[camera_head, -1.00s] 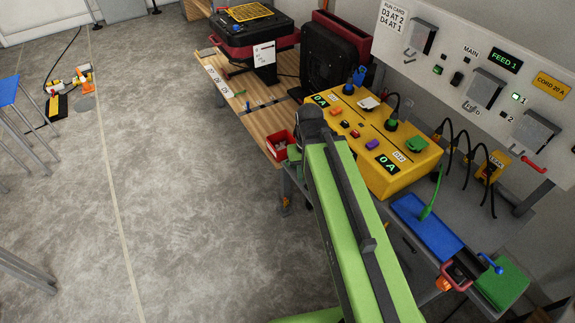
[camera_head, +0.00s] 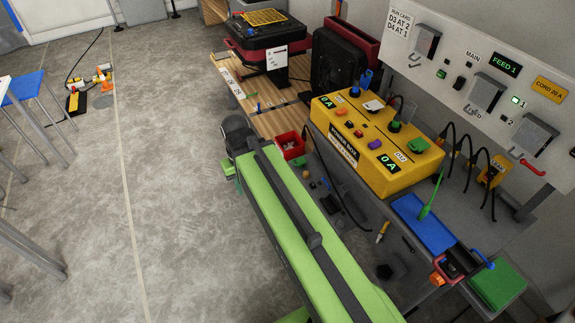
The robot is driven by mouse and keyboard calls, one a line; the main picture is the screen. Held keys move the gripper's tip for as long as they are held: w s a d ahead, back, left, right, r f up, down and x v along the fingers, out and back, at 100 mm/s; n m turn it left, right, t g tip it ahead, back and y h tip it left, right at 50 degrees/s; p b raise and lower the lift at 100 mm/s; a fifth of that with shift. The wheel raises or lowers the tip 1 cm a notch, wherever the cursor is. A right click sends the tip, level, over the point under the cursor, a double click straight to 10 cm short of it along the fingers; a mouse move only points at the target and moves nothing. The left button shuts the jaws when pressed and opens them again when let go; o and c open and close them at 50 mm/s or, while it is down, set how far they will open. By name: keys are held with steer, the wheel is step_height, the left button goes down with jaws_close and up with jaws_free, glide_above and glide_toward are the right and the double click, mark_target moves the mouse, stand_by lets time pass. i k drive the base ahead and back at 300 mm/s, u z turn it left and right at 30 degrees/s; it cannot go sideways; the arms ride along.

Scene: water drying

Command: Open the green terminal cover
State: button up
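A yellow power box (camera_head: 345,130) stands on the grey bench in the head view, with readouts showing 0 A. A green block (camera_head: 419,146), which looks like the terminal cover, sits on its top near the right corner. I cannot tell whether it has a hinge; it looks shut. My green arm reaches up from the bottom of the view. Its dark end joint and my gripper (camera_head: 229,172) are left of the box, by the bench's front edge and beside a red bin, well apart from the green block. The fingers are too small and partly hidden to tell whether they are open.
The red bin (camera_head: 290,145) is close right of my arm's end. A blue tray (camera_head: 424,222) with a green tool and a green pad (camera_head: 497,287) lie right of the box. Cables loop behind it below the wall panel (camera_head: 480,70).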

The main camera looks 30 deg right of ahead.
mark_target(300, 161)
steer(key=k, duration=0.35)
steer(key=u, duration=1.7)
steer(key=i, duration=0.45)
steer(key=u, duration=0.15)
steer(key=k, duration=0.45)
steer(key=z, duration=0.15)
